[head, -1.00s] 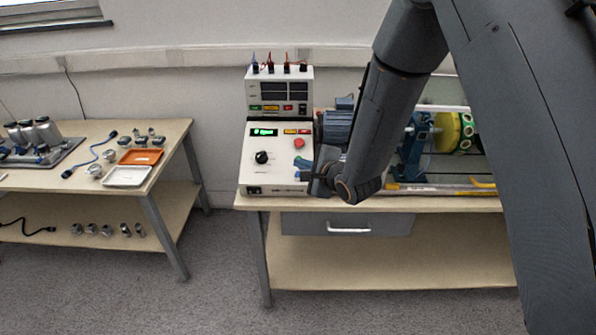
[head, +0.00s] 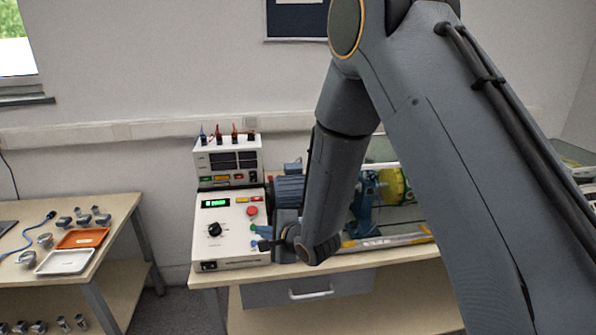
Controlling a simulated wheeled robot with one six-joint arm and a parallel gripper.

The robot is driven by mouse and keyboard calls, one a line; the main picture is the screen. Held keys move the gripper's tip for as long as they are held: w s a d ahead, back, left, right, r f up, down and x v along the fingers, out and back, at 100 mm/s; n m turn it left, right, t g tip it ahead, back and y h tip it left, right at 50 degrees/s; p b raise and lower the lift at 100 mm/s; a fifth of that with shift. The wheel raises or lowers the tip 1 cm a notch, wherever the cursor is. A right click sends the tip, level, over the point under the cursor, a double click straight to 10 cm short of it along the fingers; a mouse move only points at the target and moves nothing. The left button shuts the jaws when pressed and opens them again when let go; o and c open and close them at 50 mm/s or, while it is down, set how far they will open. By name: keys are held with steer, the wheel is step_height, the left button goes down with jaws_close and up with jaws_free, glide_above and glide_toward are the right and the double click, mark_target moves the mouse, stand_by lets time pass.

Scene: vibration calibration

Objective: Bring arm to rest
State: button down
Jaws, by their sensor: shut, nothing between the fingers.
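My arm reaches in from the right of the head view and bends down in front of the bench. My gripper (head: 266,245) is at its lower end, small and partly hidden by my wrist. It is shut and empty, close to the right edge of the white control box (head: 228,240). I cannot tell whether it touches the box. The control box has a lit green display, a black knob and a red button. The vibration rig (head: 366,200), with a blue stand and a yellow-green disc, stands behind my forearm and is partly hidden.
A second white unit (head: 228,160) with coloured plugs stands behind the control box. The bench (head: 215,275) has a drawer (head: 308,290) below. A side table (head: 118,215) at left holds an orange tray (head: 82,238), a white tray (head: 64,262) and small metal parts. A gap separates the tables.

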steer(key=s+d+r+n+g+h+b, duration=0.1)
steer(key=s+d+n+h, duration=0.15)
steer(key=d, duration=0.75)
steer(key=s+d+r+n+g+h, duration=0.1)
steer(key=d+n+h, duration=0.3)
steer(key=d, duration=0.7)
steer(key=s+d+n+g+h, duration=0.1)
steer(key=s+d+n+g, duration=0.2)
steer(key=s+d, duration=0.3)
steer(key=s+d+r+n+g+h+b, duration=0.1)
steer(key=s+d+n+g, duration=0.2)
steer(key=s+d, duration=0.4)
steer(key=s+n, duration=0.1)
steer(key=s, duration=0.6)
steer(key=shift+s+d+r+b, duration=0.15)
steer(key=shift+d+r+b, duration=0.05)
steer(key=shift+d+b, duration=0.1)
